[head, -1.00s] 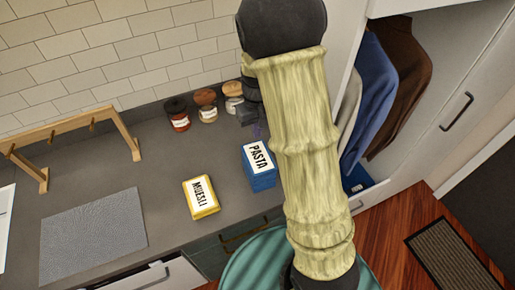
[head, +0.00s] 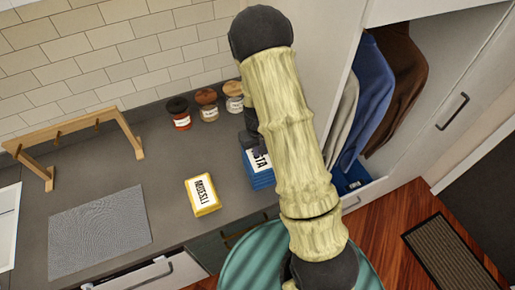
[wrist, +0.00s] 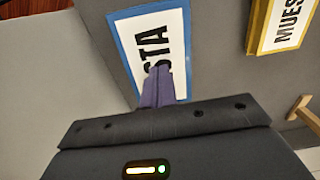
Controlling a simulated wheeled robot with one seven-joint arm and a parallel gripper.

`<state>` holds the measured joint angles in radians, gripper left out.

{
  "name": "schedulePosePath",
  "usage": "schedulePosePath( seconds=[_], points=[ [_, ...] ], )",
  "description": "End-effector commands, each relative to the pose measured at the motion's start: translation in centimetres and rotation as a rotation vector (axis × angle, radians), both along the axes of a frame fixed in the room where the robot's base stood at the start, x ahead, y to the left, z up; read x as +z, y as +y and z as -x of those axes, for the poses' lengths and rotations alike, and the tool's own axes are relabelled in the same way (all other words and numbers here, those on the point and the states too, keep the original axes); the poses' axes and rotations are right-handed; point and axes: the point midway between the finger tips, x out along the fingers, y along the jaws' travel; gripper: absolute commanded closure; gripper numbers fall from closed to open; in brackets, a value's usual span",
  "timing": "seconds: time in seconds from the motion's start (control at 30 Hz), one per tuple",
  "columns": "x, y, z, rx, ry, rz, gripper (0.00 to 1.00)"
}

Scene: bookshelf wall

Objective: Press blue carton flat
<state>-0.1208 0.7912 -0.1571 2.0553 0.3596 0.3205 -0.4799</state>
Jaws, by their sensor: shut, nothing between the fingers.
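The blue carton (head: 263,181) stands on the grey counter, partly behind my arm in the head view. Its white top label reads PASTA, with the first letters covered. In the wrist view the carton's blue-edged top (wrist: 122,52) fills the upper middle. My gripper (wrist: 157,72) is shut and empty, its purple fingers over the label. It is at or just above the top; I cannot tell whether it touches. In the head view the fingertips are hard to make out beside my arm.
A yellow MUESLI carton (head: 203,196) stands to the left of the blue carton. Several jars (head: 208,105) stand at the back wall. A wooden rack (head: 75,130) and a grey mat (head: 99,231) are on the left. An open wardrobe with clothes (head: 372,95) is on the right.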

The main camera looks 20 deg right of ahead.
Motion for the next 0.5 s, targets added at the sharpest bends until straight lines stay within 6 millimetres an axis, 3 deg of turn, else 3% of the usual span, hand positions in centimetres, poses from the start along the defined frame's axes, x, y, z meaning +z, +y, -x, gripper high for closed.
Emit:
schedulePosePath(
  seconds=[0.27, 0.5],
  points=[
    [-0.3, 0.0, 0.0, 0.0, 0.0, 0.0, 1.0],
    [-3.1, 0.0, 0.0, 0.0, 0.001, 0.0, 1.0]
  ],
)
